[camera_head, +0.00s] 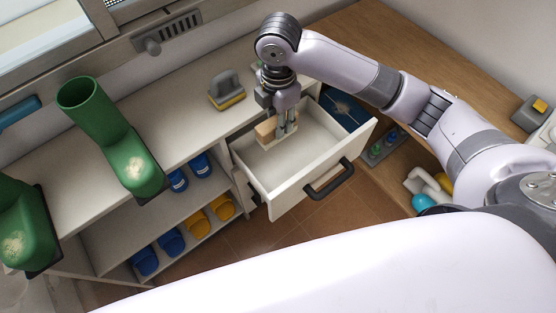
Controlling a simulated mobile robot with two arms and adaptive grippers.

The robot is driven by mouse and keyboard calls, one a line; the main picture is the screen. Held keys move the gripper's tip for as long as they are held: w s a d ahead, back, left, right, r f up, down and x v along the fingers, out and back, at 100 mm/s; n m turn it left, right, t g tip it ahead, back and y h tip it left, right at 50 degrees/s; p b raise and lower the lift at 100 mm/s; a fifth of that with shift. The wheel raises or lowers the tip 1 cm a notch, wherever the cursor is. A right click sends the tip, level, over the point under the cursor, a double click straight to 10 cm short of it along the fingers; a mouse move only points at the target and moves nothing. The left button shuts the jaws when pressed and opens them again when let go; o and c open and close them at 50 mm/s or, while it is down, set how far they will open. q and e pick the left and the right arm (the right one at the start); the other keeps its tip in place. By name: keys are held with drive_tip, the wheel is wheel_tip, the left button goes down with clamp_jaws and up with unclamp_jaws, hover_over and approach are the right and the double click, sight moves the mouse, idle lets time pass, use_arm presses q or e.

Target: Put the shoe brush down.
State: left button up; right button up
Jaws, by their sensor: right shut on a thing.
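The shoe brush (267,129) has a tan wooden body and pale lower part. It is inside the open drawer (344,152), close to the drawer floor at the back left. I cannot tell whether it touches the floor. My right gripper (283,119) points down into the drawer and is shut on the brush, hiding part of it. My left gripper is not in view.
The drawer has a dark handle (329,180). A grey block with a yellow base (226,91) stands on the white bench top (183,122). Green boots (122,143) stand to the left. Blue and yellow slippers (197,224) sit on lower shelves. The drawer's front half is clear.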

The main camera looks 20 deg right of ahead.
drive_tip(key=shift+f+b, duration=0.7)
drive_tip(key=shift+f, duration=7.8)
drive_tip(key=shift+f, duration=0.15)
drive_tip(key=o, duration=1.1)
wheel_tip(320, 180, up, 12)
drive_tip(key=shift+r+p, duration=0.2)
drive_tip(key=shift+p, duration=0.4)
